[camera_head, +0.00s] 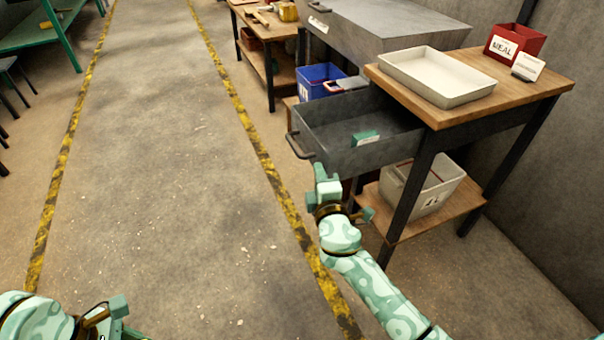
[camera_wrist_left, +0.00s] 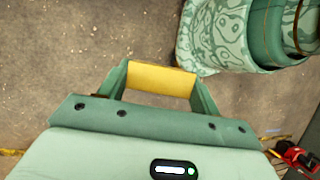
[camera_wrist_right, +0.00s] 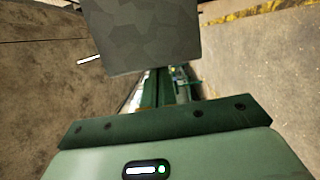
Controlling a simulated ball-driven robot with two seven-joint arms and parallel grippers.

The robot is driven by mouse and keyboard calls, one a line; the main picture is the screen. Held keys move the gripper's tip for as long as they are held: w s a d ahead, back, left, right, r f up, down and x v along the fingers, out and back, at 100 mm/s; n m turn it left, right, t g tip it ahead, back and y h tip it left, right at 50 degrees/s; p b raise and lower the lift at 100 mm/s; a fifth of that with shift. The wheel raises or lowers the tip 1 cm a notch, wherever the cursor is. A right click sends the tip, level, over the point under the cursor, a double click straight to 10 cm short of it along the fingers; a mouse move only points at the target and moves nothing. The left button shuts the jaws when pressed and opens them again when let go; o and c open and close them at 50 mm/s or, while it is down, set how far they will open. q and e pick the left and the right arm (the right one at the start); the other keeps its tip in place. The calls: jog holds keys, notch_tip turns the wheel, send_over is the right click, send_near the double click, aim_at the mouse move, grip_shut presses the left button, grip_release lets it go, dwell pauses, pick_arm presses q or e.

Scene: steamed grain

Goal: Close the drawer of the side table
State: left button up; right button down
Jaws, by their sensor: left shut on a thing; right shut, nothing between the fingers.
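The side table (camera_head: 545,80) has a wooden top and dark legs. Its grey drawer (camera_head: 345,155) is pulled out to the left, with a dark handle (camera_head: 297,147) on its front. A small green packet (camera_head: 365,138) lies inside. My right gripper (camera_head: 322,172) is shut and empty at the near end of the drawer front, by the handle; I cannot tell if it touches. The drawer's grey face (camera_wrist_right: 140,35) also shows in the right wrist view, just beyond the fingers.
A white tray (camera_head: 437,88) and a red MEAL box (camera_head: 514,45) stand on the tabletop. A white bin (camera_head: 425,195) sits on the lower shelf. A blue bin (camera_head: 320,80) is behind the drawer.

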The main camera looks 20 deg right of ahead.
aim_at(404, 148)
pick_arm(q)
notch_tip(404, 148, down, 2)
jog(key=shift+b, duration=0.75)
pick_arm(e)
jog(key=d, duration=1.6)
jog(key=w+d, duration=0.1)
jog(key=d, duration=0.7)
